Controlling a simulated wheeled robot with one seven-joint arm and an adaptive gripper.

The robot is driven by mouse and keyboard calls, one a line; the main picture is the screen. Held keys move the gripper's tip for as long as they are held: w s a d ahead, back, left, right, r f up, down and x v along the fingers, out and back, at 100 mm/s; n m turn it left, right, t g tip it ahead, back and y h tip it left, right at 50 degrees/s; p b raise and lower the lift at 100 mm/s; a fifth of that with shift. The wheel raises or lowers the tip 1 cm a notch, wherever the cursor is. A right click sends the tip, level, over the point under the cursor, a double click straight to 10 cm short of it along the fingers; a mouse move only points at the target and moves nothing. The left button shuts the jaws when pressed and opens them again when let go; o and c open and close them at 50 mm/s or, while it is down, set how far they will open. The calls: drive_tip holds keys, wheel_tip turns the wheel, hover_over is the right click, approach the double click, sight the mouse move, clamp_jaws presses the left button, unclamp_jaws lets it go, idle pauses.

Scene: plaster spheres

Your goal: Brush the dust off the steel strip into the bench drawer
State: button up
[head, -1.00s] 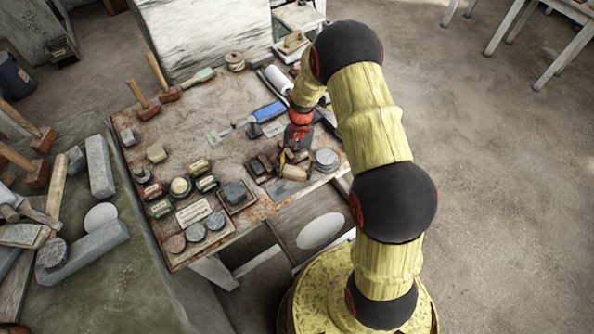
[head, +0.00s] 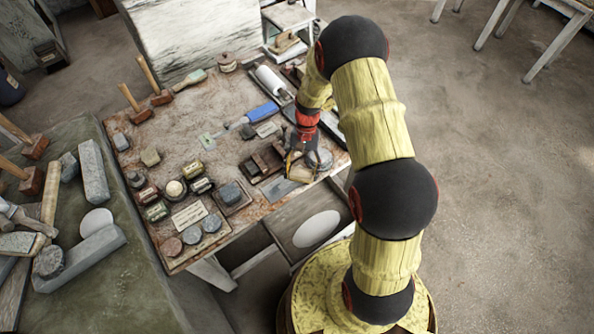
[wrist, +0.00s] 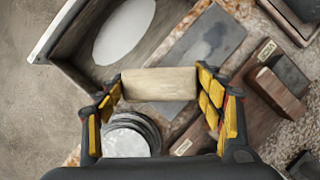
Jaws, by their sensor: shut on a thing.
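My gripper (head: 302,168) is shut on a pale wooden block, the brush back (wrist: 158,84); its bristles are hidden. The block also shows in the head view (head: 300,174), at the near edge of the bench. The grey steel strip (wrist: 204,45) lies flat beside and partly behind the block; it shows in the head view (head: 276,188) left of my gripper. I cannot tell whether the brush touches it. The bench drawer (head: 282,238) stands open below the edge, with a white oval on its floor; its wall (wrist: 48,32) is at the upper left of the wrist view. Dust is too fine to make out.
A stack of round metal discs (wrist: 127,137) stands close beside my gripper. A dark wooden holder (head: 258,163) lies left of it. Several small jars and stones crowd the left of the bench (head: 225,105). A blue-handled tool (head: 262,113) lies behind.

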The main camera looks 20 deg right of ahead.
sight(290, 169)
idle(0.3)
drive_tip(key=shift+w+a+r+p, duration=0.35)
drive_tip(key=shift+w+a+r, duration=0.3)
drive_tip(key=shift+a+r, duration=0.15)
drive_tip(key=shift+f+b, duration=0.35)
drive_tip(key=shift+f, duration=0.45)
drive_tip(key=shift+a, duration=0.1)
idle(0.3)
drive_tip(key=shift+w+a, duration=0.65)
drive_tip(key=shift+a, duration=0.25)
drive_tip(key=shift+s+d, duration=0.1)
drive_tip(key=shift+d, duration=0.05)
